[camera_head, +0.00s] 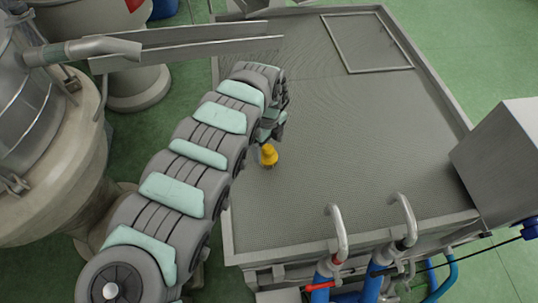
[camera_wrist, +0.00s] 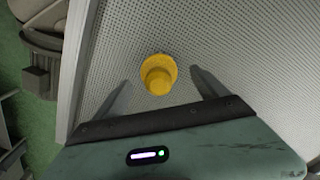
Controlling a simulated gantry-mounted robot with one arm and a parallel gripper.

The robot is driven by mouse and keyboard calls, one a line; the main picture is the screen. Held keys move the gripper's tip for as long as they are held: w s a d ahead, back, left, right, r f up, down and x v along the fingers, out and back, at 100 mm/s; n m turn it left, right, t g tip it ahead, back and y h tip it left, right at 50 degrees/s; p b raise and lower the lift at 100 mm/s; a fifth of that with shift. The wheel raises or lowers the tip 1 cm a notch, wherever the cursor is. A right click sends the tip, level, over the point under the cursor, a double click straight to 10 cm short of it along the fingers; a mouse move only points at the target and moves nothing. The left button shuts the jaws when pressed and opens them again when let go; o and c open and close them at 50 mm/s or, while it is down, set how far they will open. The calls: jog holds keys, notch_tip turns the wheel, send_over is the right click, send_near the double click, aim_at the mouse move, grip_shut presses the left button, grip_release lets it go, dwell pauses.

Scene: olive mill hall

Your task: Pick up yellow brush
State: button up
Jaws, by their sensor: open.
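The yellow brush (camera_head: 268,155) stands on the grey mesh-like surface of a large metal tray (camera_head: 350,130), close to the tray's left side in the head view. In the wrist view the brush (camera_wrist: 158,74) shows as a round yellow knob on a wider yellow base. My gripper (camera_wrist: 160,85) is open, with one finger on each side of the brush and a gap to both. I cannot tell how high the fingers are above the tray. In the head view my arm hides most of my gripper (camera_head: 270,132), which is beside the brush.
A metal chute (camera_head: 190,45) reaches over the tray's far left corner. Two bent pipes (camera_head: 405,220) rise at its front edge. A steel box (camera_head: 505,160) stands at the right. A raised square frame (camera_head: 367,70) lies at the back; the tray's middle is clear.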

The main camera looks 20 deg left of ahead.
aim_at(269, 155)
jog(key=f, duration=0.3)
jog(key=f+p, duration=0.1)
jog(key=shift+s+d+f, duration=0.25)
jog(key=shift+a+f, duration=0.15)
jog(key=shift+f, duration=0.15)
jog(key=shift+c, duration=0.4)
jog(key=c, duration=1.6)
notch_tip(269, 155, up, 20)
jog(key=b, duration=0.2)
jog(key=shift+b, duration=0.35)
jog(key=shift+c, duration=0.2)
